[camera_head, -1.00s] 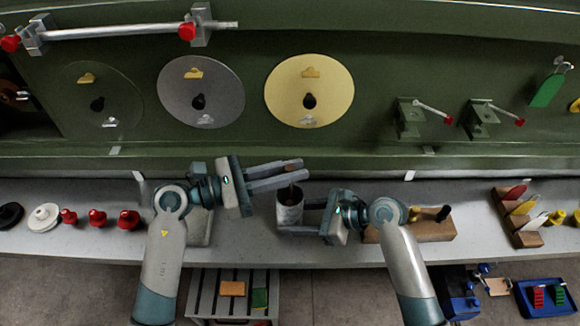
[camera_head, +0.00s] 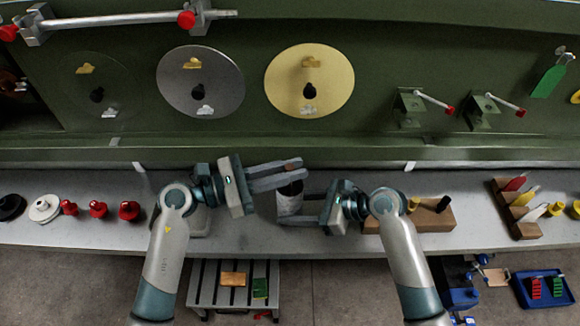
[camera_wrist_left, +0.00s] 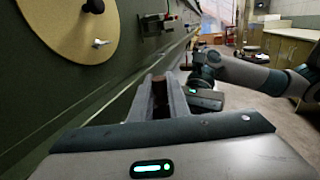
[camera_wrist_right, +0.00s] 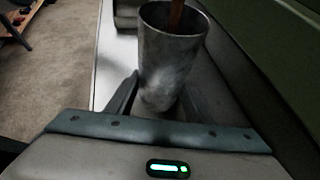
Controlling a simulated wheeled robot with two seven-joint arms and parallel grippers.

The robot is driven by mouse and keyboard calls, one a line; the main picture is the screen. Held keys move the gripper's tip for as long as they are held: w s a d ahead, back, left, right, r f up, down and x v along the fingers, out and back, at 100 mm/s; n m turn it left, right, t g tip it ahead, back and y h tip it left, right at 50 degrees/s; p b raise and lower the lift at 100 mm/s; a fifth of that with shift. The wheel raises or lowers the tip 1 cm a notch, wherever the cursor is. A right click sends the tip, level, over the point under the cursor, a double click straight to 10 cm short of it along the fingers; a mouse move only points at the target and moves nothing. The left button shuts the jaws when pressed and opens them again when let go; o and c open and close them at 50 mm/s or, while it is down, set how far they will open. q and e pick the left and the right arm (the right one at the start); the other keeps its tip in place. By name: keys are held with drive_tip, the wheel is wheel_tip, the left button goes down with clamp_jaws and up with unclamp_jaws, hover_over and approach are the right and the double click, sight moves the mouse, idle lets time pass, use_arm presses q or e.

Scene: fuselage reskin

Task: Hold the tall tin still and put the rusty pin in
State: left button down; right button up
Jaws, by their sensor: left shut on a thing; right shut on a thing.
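My left gripper (camera_head: 296,172) is shut on the rusty pin (camera_head: 291,166), just above the tin's mouth. The brown pin also shows between the fingers in the left wrist view (camera_wrist_left: 159,90). In the right wrist view the pin (camera_wrist_right: 176,14) stands roughly upright, its lower part within the tin's mouth. Its lower end is hidden.
A wooden block (camera_head: 428,222) with yellow and black-handled pieces stands right of the tin. Red knobs (camera_head: 98,209) stand at left on the bench (camera_head: 260,236). A wooden rack (camera_head: 515,210) with coloured tools is at right. The green panel (camera_head: 250,140) rises behind.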

use_arm(q)
drive_tip(key=shift+s+f, duration=0.1)
drive_tip(key=shift+f, duration=0.4)
drive_tip(key=c, duration=1.6)
unclamp_jaws()
drive_tip(key=shift+r, duration=0.1)
drive_tip(key=shift+r, duration=0.25)
drive_tip(key=shift+r, duration=3.85)
use_arm(e)
drive_tip(key=o, duration=0.9)
drive_tip(key=shift+c, duration=0.2)
